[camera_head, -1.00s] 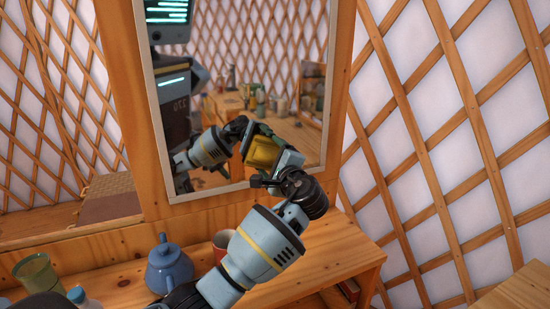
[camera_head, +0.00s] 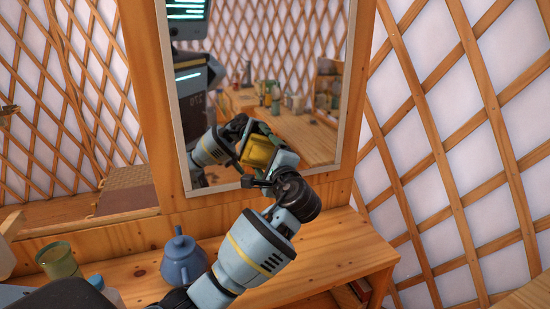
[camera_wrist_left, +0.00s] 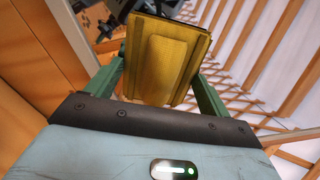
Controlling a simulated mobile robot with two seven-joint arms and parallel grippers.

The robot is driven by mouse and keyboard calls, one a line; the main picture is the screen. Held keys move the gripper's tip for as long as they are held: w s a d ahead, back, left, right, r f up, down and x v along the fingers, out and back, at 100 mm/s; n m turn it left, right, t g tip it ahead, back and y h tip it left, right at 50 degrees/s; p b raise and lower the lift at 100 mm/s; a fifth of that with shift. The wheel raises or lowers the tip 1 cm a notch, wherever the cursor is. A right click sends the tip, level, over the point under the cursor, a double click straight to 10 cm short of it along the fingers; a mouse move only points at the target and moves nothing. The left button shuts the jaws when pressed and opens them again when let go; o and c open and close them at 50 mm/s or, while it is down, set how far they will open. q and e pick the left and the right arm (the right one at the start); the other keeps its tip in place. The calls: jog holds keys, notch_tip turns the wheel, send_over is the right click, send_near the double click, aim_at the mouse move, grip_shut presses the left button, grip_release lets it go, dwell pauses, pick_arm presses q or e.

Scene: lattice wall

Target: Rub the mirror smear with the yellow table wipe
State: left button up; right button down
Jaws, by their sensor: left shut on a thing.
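The mirror (camera_head: 325,80) stands upright in a wooden frame. It reflects the room and my own arm, and I cannot make out a smear on the glass. My left gripper (camera_head: 270,158) is at the lower part of the mirror, shut on the yellow table wipe (camera_wrist_left: 165,60). In the left wrist view the wipe sits between the two green fingers (camera_wrist_left: 158,88), with a raised bar on its face. In the head view yellow shows at the mirror, where wipe and reflection are hard to separate. I cannot tell whether the wipe touches the glass. My right gripper is not in view.
A wooden shelf (camera_head: 345,245) runs below the mirror. A lattice wall (camera_head: 455,130) rises on the right. The shelf's right part is clear.

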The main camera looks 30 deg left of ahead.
pick_arm(q)
jog(key=shift+s+a, duration=0.5)
jog(key=shift+v, duration=3)
jog(key=shift+d, duration=0.1)
jog(key=v, duration=0.3)
